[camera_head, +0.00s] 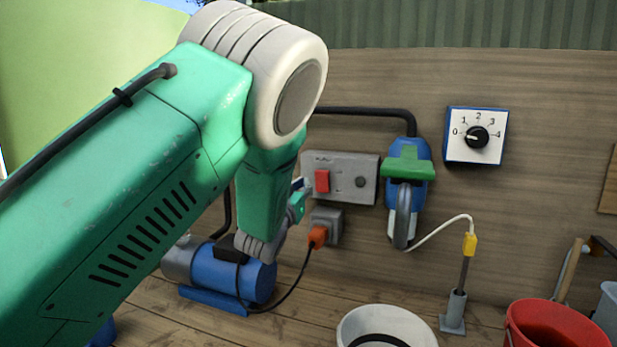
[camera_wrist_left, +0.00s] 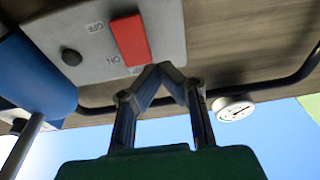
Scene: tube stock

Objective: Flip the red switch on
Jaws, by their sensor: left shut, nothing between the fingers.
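The red switch (camera_head: 322,181) is a rocker on a grey panel (camera_head: 345,190) on the wooden wall. It also shows in the left wrist view (camera_wrist_left: 131,40), where ON and OFF labels are printed on the panel. My left gripper (camera_head: 300,184) is just left of the switch in the head view, partly hidden by my own arm. In the wrist view its fingertips (camera_wrist_left: 160,68) are together, empty, and close to the end of the switch. I cannot tell whether they touch it. My right gripper is not in view.
A blue and green device (camera_head: 408,175) hangs right of the panel, and a dial (camera_head: 477,136) is farther right. An orange plug (camera_head: 317,236) sits in a socket below. A blue motor (camera_head: 235,277), a white bucket (camera_head: 387,322) and a red bucket (camera_head: 553,325) stand lower down.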

